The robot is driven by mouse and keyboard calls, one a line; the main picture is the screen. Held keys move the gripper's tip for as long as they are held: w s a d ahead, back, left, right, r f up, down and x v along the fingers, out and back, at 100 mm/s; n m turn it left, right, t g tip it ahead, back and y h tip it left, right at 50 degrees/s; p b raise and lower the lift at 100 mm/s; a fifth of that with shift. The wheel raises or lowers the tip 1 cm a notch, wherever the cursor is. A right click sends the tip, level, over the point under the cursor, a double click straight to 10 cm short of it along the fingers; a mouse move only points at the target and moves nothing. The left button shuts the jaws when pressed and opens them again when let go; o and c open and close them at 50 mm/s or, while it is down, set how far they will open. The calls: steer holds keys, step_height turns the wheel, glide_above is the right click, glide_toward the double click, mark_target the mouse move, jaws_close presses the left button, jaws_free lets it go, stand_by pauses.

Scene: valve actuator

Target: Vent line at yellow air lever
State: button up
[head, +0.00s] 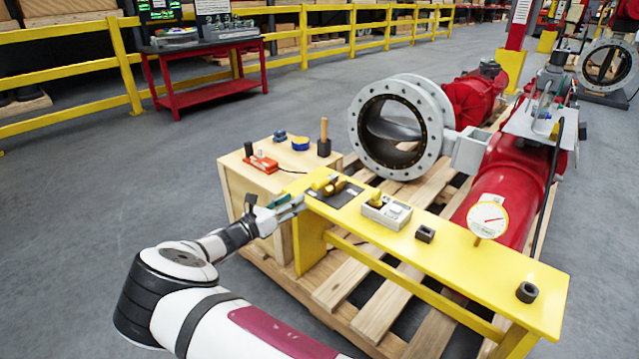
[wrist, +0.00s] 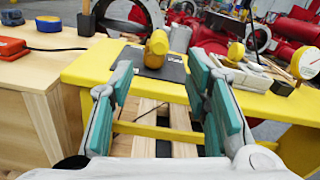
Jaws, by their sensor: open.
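The yellow air lever (head: 327,184) sits on a dark plate (head: 340,196) at the left end of the yellow bench (head: 480,262). In the wrist view the yellow lever (wrist: 156,47) stands beyond and between my fingers, with its rounded end toward me. My gripper (head: 296,206) is at the bench's left edge, short of the lever. In the wrist view my gripper (wrist: 160,75) has its teal-padded fingers wide apart with nothing between them. No contact with the lever shows.
A grey box with a yellow knob (head: 386,211), a black block (head: 425,234), a dial gauge (head: 487,218) and a black ring (head: 526,292) are along the bench. A wooden crate (head: 232,185) holding tools stands left. A large flanged valve (head: 432,130) lies behind on pallets.

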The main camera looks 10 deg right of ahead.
mark_target(322, 182)
steer(key=b+x, duration=0.3)
steer(key=x, duration=1)
steer(key=shift+w+d, duration=0.25)
jaws_close()
